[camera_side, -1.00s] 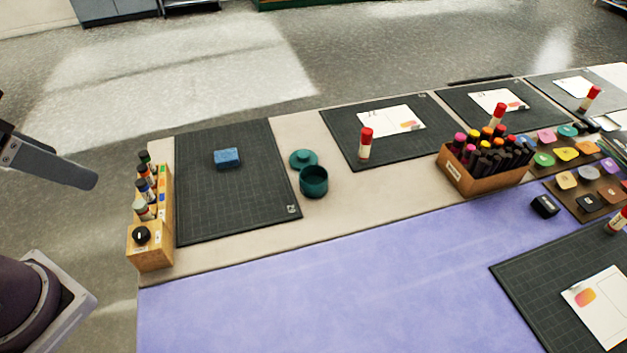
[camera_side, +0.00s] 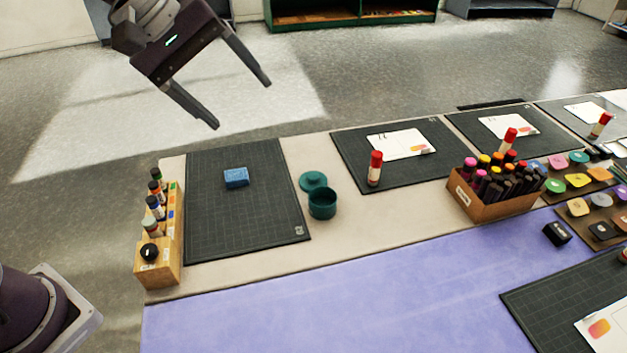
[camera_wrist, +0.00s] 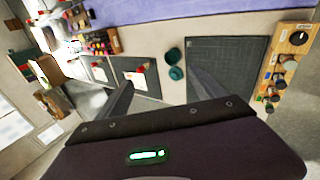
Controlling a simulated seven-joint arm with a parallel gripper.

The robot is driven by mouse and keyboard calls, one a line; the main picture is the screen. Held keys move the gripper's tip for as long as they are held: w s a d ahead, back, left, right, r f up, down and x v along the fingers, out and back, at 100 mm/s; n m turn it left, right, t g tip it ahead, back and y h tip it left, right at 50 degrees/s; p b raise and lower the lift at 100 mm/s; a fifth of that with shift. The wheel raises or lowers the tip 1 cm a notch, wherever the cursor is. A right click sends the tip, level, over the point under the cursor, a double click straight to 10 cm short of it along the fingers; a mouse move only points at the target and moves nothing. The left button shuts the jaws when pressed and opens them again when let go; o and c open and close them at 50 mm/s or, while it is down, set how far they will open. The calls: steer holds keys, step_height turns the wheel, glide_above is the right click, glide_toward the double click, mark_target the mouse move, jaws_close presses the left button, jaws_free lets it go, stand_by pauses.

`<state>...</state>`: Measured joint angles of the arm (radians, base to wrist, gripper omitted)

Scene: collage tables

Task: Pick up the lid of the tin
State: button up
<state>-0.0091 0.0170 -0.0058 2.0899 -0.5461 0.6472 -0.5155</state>
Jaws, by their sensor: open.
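The green lid (camera_side: 313,181) with a small knob lies flat on the beige table, just behind the open green tin (camera_side: 322,204). In the wrist view the lid (camera_wrist: 176,73) and the tin (camera_wrist: 173,56) show beyond my fingers, close together. I cannot tell whether they touch. My gripper (camera_side: 243,103) is open and empty, high above the back of the table, up and to the left of the lid. Its two fingers also show in the wrist view (camera_wrist: 160,90), spread wide.
A dark cutting mat (camera_side: 245,215) with a blue block (camera_side: 236,177) lies left of the tin. A wooden bottle rack (camera_side: 160,262) stands at the left edge. A glue stick (camera_side: 375,168) and a box of markers (camera_side: 492,202) stand to the right.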

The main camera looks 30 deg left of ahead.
steer(key=w+f+n, duration=0.4)
steer(key=w+f, duration=0.1)
steer(key=w, duration=0.3)
steer(key=n, duration=1.5)
glide_above(310, 177)
steer(key=s+a, duration=0.2)
steer(key=s, duration=0.1)
step_height(310, 177, down, 27)
steer(key=shift+w+f, duration=0.1)
steer(key=shift+f, duration=0.1)
steer(key=x, duration=0.6)
steer(key=shift+w+f, duration=0.15)
steer(key=shift+f, duration=0.15)
steer(key=shift+c, duration=0.5)
